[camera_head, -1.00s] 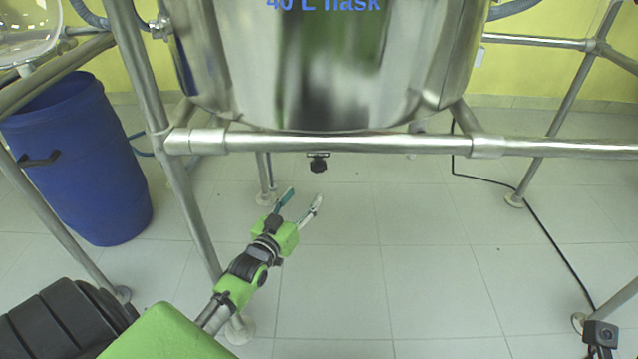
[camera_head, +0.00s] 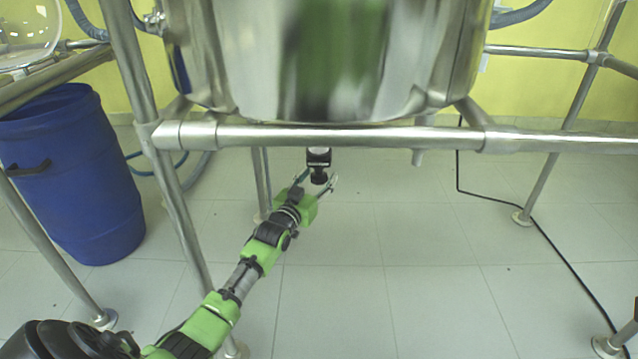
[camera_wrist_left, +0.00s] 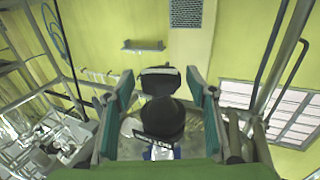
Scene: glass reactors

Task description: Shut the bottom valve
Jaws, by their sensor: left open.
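The bottom valve (camera_head: 319,160) hangs under the large steel vessel (camera_head: 330,70), just below the front frame bar. It has a black knob at its lower end. My left gripper (camera_head: 318,185) reaches up to it from the lower left, with its fingers on either side of the knob. In the left wrist view the black knob (camera_wrist_left: 162,120) lies between the two open teal-padded fingers (camera_wrist_left: 160,110). A gap shows between each finger and the knob, so contact is not visible. My right gripper is not in view.
A horizontal steel bar (camera_head: 350,137) crosses just above the valve. A frame leg (camera_head: 180,215) stands left of my left arm. A blue barrel (camera_head: 75,180) stands at the left. A black cable (camera_head: 560,255) lies on the right. The tiled floor in the middle is clear.

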